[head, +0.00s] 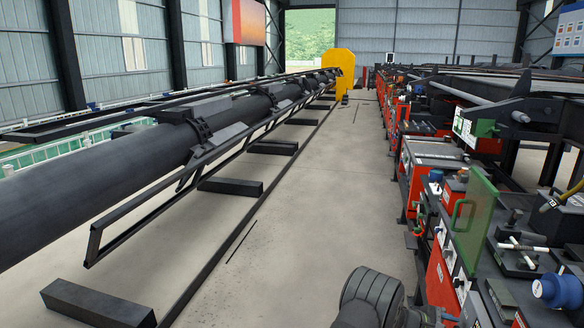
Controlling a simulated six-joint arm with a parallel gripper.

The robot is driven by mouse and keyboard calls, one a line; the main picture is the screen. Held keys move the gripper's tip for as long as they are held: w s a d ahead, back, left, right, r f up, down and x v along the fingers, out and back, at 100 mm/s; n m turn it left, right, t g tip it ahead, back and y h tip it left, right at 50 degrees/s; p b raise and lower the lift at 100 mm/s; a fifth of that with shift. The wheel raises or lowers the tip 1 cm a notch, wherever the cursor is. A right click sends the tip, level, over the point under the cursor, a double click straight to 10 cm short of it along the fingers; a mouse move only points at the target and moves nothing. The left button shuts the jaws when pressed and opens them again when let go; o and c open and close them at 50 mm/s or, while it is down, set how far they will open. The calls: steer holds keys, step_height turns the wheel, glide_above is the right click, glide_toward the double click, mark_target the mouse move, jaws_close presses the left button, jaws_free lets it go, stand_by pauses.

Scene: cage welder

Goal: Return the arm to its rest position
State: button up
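A dark, rounded, ribbed part shows at the bottom edge of the head view, right of centre, and looks like a piece of my own arm. The rest of the arm is out of frame. My gripper is not in view, so its fingers and anything in them cannot be seen.
A long black pipe (105,178) lies on a frame at left, with dark blocks (98,303) on the floor. Red machine cabinets (441,275) and a green handled panel (474,222) stand close at right. The grey floor aisle (310,200) between is largely clear. A yellow housing (340,60) stands far back.

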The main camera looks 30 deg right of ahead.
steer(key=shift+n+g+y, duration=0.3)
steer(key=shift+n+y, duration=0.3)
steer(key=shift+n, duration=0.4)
